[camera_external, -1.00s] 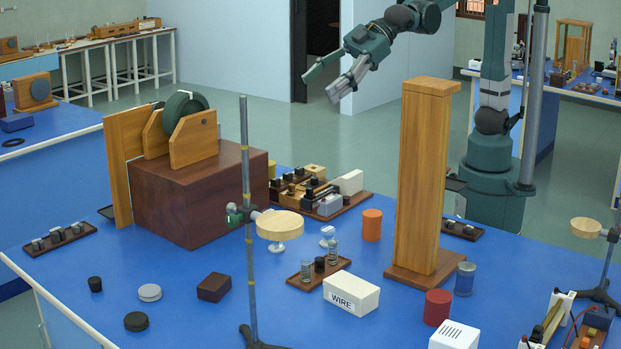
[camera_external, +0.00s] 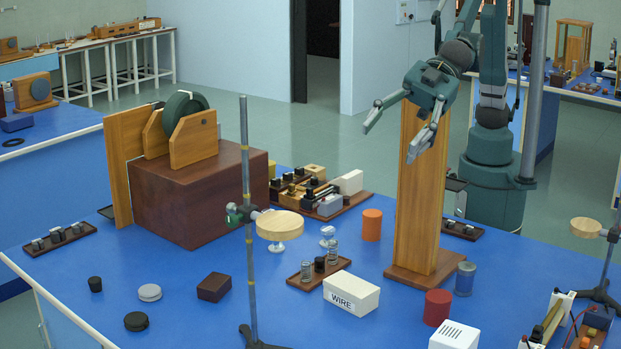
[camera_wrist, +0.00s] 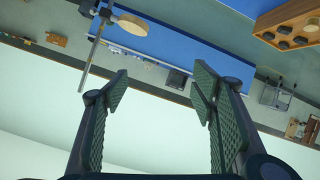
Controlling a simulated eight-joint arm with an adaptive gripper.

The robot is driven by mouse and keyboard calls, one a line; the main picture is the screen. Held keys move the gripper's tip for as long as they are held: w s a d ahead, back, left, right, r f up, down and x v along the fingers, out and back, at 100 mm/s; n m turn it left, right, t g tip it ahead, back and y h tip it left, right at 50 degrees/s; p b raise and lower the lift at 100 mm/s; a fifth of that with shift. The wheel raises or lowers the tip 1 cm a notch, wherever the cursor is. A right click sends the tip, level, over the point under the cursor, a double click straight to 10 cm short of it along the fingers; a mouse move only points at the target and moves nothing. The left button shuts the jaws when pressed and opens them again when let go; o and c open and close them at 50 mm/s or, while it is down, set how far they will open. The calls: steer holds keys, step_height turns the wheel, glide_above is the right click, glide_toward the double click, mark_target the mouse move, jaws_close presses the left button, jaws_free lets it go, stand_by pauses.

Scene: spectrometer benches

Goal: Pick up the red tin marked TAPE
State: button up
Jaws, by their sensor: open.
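A dark red tin (camera_external: 437,307) stands upright on the blue bench, near the front right, at the foot of the wooden pillar. No TAPE lettering shows on the side that I see. My gripper (camera_external: 391,138) is open and empty, high above the bench, in front of the upper part of the pillar in the external view. It is well above the red tin and to its left in the picture. In the wrist view my gripper (camera_wrist: 160,84) has its two fingers spread with nothing between them. I cannot make out the red tin in the wrist view.
The tall wooden pillar (camera_external: 423,200) rises beside the tin. A blue-grey jar (camera_external: 465,279), a white WIRE box (camera_external: 351,294) and a white slotted box (camera_external: 454,335) surround it. An orange cylinder (camera_external: 372,225) stands behind. A metal stand (camera_external: 248,200) rises left.

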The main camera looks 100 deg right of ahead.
steer(key=s+a+f, duration=0.4)
steer(key=s+a, duration=0.3)
steer(key=a, duration=0.3)
steer(key=m+g+h+p, duration=0.1)
steer(key=m+g+h, duration=0.5)
steer(key=m+h, duration=0.1)
glide_toward(448, 299)
steer(key=x, duration=0.5)
steer(key=shift+a, duration=0.15)
steer(key=shift+f, duration=0.15)
steer(key=shift+x, duration=1.15)
steer(key=shift+w, duration=0.1)
steer(key=shift+b+x, duration=0.55)
steer(key=shift+x, duration=2.05)
